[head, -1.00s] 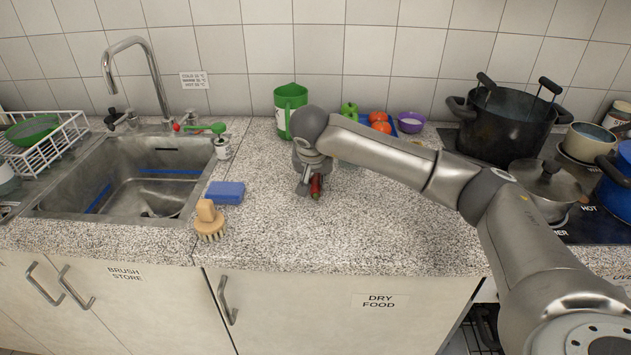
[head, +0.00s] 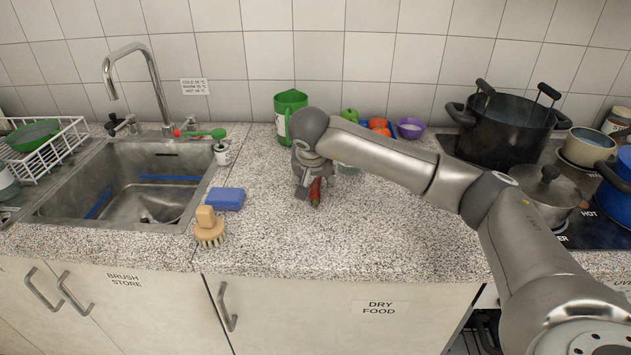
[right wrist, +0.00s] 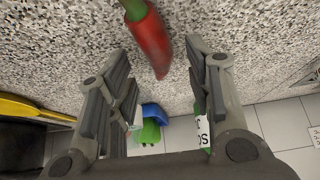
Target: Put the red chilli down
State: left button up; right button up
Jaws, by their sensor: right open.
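The red chilli (head: 315,191) with a green stem end is at the middle of the speckled counter (head: 262,240), beside my right gripper (head: 308,186). In the right wrist view the chilli (right wrist: 151,42) shows between the two fingers of my right gripper (right wrist: 158,62). The fingers are open, with a gap on each side of the chilli. It appears to lie on the counter, though contact beneath it is hard to see. In the head view my right wrist hides part of the gripper. My left gripper is not in view.
A blue sponge (head: 225,199) and a wooden brush (head: 209,226) lie left, by the sink (head: 150,185). A green jug (head: 290,112) stands behind my gripper. A purple bowl (head: 411,128) and a black pot (head: 506,123) are to the right. The front counter is clear.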

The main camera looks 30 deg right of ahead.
jog(key=b+v, duration=0.1)
jog(key=v, duration=1)
